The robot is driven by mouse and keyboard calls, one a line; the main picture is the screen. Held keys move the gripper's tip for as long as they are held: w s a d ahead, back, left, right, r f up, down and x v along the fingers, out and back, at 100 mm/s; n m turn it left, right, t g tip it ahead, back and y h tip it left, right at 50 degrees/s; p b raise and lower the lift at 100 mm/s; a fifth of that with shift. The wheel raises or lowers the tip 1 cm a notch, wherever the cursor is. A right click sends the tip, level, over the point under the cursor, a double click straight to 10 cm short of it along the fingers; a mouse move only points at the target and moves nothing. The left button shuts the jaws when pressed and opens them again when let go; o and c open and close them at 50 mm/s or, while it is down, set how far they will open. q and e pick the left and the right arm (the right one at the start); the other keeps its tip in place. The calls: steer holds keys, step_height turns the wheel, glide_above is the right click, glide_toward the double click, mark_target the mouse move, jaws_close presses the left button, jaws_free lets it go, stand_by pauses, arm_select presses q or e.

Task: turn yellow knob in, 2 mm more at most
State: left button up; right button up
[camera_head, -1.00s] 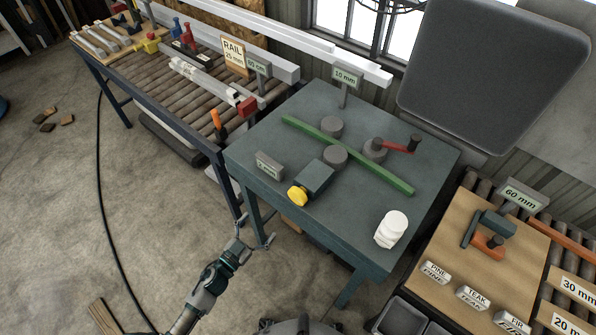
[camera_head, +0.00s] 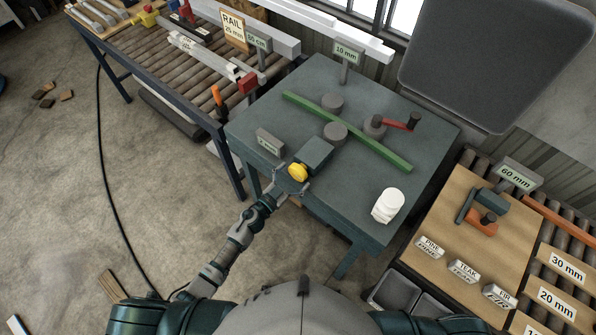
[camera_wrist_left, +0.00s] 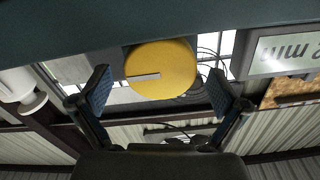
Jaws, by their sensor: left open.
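The yellow knob (camera_head: 298,172) sits on the front end of a dark block (camera_head: 316,152) on the grey-green bench. In the left wrist view the knob (camera_wrist_left: 161,69) is a round yellow disc with a pale slot mark, between and a little beyond the fingertips. My left gripper (camera_head: 291,184) is open right in front of the knob, its fingers (camera_wrist_left: 160,90) on either side with gaps. A small sign (camera_head: 269,143) stands left of the block; its text is partly unreadable. My right gripper is not in view.
The bench (camera_head: 258,118) also bears a green strip (camera_head: 345,130) between grey rollers, a red crank (camera_head: 398,124) and a white stacked object (camera_head: 388,206). A "10 mm" sign (camera_head: 347,52) stands at the back. The bench's front edge lies below my left gripper.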

arm_select(q)
steer(key=shift+x, duration=1)
steer(key=c, duration=1.2)
steer(key=shift+f+m, duration=0.1)
steer(key=shift+m, duration=1.4)
steer(key=o, duration=1.2)
steer(key=shift+s+a, duration=0.1)
steer(key=shift+s, duration=0.05)
steer(key=v, duration=1.1)
steer(key=shift+s+a, duration=0.25)
steer(key=shift+s, duration=0.05)
